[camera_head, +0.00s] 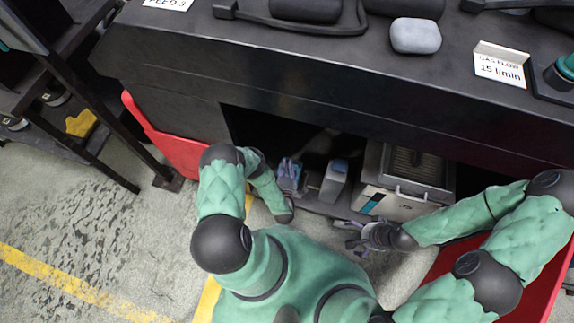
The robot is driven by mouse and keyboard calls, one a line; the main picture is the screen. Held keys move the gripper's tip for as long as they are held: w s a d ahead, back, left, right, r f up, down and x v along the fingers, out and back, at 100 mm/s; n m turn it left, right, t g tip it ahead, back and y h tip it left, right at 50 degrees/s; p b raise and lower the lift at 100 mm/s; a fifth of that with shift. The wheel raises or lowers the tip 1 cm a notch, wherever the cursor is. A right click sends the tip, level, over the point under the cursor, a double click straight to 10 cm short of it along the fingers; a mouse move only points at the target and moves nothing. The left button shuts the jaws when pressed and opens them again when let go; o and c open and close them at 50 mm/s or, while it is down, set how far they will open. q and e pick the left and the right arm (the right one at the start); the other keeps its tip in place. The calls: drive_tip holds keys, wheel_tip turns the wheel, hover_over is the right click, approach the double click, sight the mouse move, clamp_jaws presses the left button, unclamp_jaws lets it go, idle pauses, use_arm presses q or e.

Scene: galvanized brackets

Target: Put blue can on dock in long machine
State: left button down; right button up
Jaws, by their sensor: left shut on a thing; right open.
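My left gripper (289,172) reaches under the dark bench and is shut on a small bluish thing. That thing is too small and too covered by the fingers to make out as the blue can. Right beside it stands a grey upright block with a blue top (336,178). A light grey metal machine (404,192) with a teal stripe, a slatted opening on top and a front handle stands further right. I cannot tell which part is the dock. My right gripper (357,240) is open and empty in front of this machine.
The dark bench (300,88) overhangs the recess. A grey rounded block (415,36) and a gas flow sign (500,66) are on top. Red panels (178,148) flank the opening. A dark rack (75,110) stands left. Floor at lower left is clear.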

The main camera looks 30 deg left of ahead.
use_arm(q)
drive_tip(key=shift+w+a+f, duration=0.1)
drive_tip(key=shift+w+f, duration=0.05)
drive_tip(key=shift+f, duration=0.05)
drive_tip(key=c, duration=1.2)
unclamp_jaws()
drive_tip(key=shift+f, duration=0.1)
drive_tip(key=shift+o, duration=0.2)
drive_tip(key=shift+s, duration=0.2)
drive_tip(key=p+v, duration=0.2)
drive_tip(key=v, duration=1)
drive_tip(key=shift+p, duration=0.4)
drive_tip(key=shift+w, duration=0.1)
